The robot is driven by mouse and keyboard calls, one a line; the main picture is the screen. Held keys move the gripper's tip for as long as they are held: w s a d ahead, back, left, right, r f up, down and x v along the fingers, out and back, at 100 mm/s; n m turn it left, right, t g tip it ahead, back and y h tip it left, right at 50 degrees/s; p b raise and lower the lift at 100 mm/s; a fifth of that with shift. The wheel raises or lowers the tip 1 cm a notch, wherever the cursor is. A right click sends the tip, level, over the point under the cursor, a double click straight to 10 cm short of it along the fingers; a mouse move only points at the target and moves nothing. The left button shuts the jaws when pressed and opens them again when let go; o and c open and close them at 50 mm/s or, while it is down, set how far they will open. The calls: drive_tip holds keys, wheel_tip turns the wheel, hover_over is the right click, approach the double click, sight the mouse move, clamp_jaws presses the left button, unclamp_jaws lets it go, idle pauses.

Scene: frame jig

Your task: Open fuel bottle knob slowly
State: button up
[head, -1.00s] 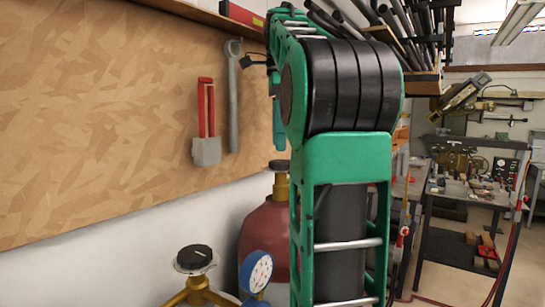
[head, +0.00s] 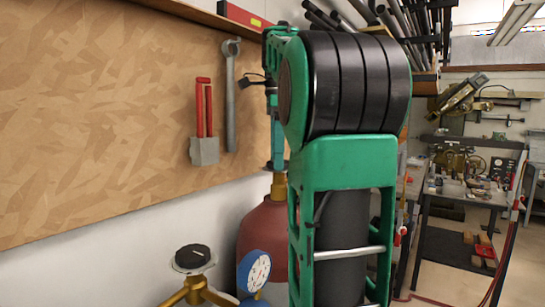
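A dark red bottle (head: 262,235) stands against the wall, partly behind my green arm. Its brass valve neck (head: 279,188) rises from the top. The dark knob on that neck is now mostly hidden by my gripper (head: 275,166), which points down onto the top of the valve. The gripper is small and partly covered by my arm, so I cannot see whether its fingers are open or shut on the knob. A second valve with a black round knob (head: 192,257) on brass fittings stands nearer, at the lower left.
A blue-rimmed pressure gauge (head: 254,270) sits beside the nearer valve. A wrench (head: 230,98) and a red-handled tool (head: 204,125) hang on the wooden board (head: 90,110) close to my arm. A shelf of dark pipes (head: 400,25) is above. Workbenches (head: 465,195) stand at the right.

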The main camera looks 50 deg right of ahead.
drive_tip(key=shift+n, duration=0.4)
drive_tip(key=n, duration=0.2)
drive_tip(key=shift+n, duration=0.4)
drive_tip(key=n, duration=0.3)
drive_tip(key=shift+r+n, duration=0.1)
drive_tip(key=shift+n, duration=0.3)
drive_tip(key=n, duration=0.4)
drive_tip(key=shift+s, duration=0.1)
drive_tip(key=n, duration=1.1)
drive_tip(key=shift+s+d, duration=0.1)
drive_tip(key=n, duration=0.4)
drive_tip(key=shift+d+n, duration=0.1)
drive_tip(key=shift+n, duration=2)
